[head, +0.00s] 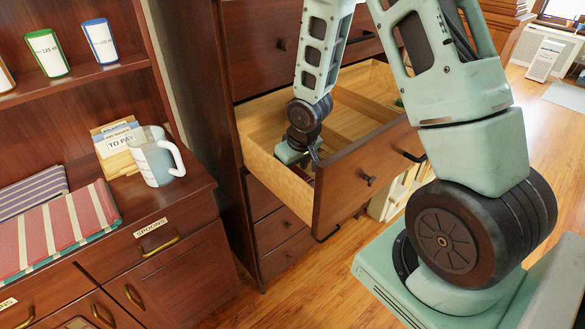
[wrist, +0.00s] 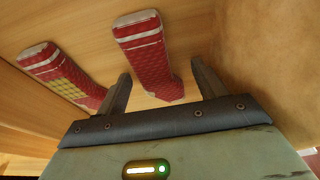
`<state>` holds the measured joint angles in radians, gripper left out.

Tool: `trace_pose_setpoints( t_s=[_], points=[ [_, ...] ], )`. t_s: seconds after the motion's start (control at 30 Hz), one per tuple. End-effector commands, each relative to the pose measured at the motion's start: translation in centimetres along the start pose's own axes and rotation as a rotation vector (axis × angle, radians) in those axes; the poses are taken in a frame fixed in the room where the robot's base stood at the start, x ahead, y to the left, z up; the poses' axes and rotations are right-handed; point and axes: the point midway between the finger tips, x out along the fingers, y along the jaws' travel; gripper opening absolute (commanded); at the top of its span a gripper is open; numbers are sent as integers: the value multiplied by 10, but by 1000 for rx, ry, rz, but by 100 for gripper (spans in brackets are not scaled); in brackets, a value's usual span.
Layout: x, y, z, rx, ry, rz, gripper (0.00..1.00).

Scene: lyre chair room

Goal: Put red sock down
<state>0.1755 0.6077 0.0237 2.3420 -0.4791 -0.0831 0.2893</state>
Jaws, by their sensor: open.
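Two red socks with white bands lie on the light wood floor of the open drawer in the wrist view. One red sock (wrist: 151,58) lies just ahead of my gripper (wrist: 160,88), its lower end between the two open fingers. The other red sock (wrist: 62,74) lies to the left, outside the fingers, and has a yellow checked patch. In the head view my gripper (head: 312,158) is down inside the drawer (head: 326,201), partly hidden by the drawer front. I cannot tell whether the fingers touch the near sock.
Drawer walls (wrist: 275,50) stand close to the right of my gripper. A wood divider (head: 340,115) crosses the drawer. On the left, a cabinet holds a measuring jug (head: 152,160), a box of papers (head: 117,146) and folded striped cloths (head: 60,225).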

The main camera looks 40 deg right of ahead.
Motion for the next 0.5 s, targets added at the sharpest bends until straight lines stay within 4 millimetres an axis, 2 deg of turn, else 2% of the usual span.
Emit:
trace_pose_setpoints(
  t_s=[0.17, 0.27, 0.5],
  points=[
    [-9, 0, -2, 2, 2, 0, 70],
    [-25, 1, -2, 3, 4, 0, 70],
    [-78, 1, -3, 4, 5, 1, 70]
  ],
)
